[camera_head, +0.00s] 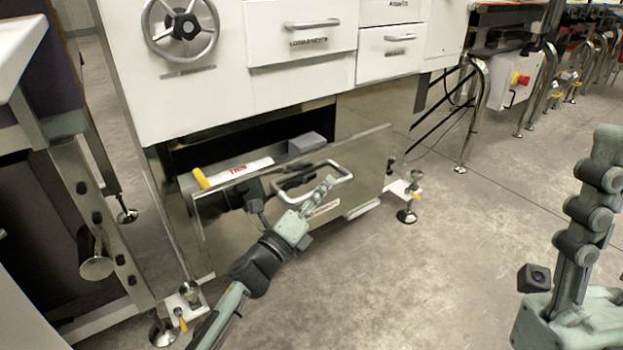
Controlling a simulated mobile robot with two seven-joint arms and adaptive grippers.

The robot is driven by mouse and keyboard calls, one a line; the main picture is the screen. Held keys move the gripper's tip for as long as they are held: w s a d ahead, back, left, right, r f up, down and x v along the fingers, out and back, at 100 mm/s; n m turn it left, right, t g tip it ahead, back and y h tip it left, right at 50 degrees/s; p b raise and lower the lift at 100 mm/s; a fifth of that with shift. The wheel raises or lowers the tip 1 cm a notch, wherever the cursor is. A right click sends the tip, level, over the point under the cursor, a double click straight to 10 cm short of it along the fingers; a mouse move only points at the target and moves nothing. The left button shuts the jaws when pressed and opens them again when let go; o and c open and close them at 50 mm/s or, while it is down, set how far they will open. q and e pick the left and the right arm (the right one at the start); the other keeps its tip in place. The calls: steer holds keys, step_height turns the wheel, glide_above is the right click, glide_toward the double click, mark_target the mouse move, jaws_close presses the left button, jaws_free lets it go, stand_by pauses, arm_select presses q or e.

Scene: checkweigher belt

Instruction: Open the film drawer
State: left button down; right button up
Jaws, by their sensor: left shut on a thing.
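The film drawer is the low, wide drawer with a shiny steel front (230,225) at the bottom of the white cabinet. It stands partly pulled out, and its inside shows over the top edge. Its front carries a pale bar handle (335,163). My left gripper (327,186) is shut on this handle, near its lower right part. The fingers hide a little of the bar. My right gripper (603,150) is at the right edge, well away from the drawer; its jaws cannot be made out.
In the drawer lie a white item with red lettering (245,170), a yellow-ended piece (201,178) and a grey box (307,142). Above are white drawers (300,30) and a handwheel (182,28). Levelling feet (407,214) flank the drawer. Floor (430,270) is clear in front.

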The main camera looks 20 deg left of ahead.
arm_select(q)
steer(key=s+d, duration=0.4)
steer(key=d, duration=0.1)
steer(key=shift+s+d, duration=0.25)
steer(key=shift+d, duration=0.05)
steer(key=c, duration=1.5)
jaws_free()
steer(key=shift+c, duration=0.2)
steer(key=v, duration=1.2)
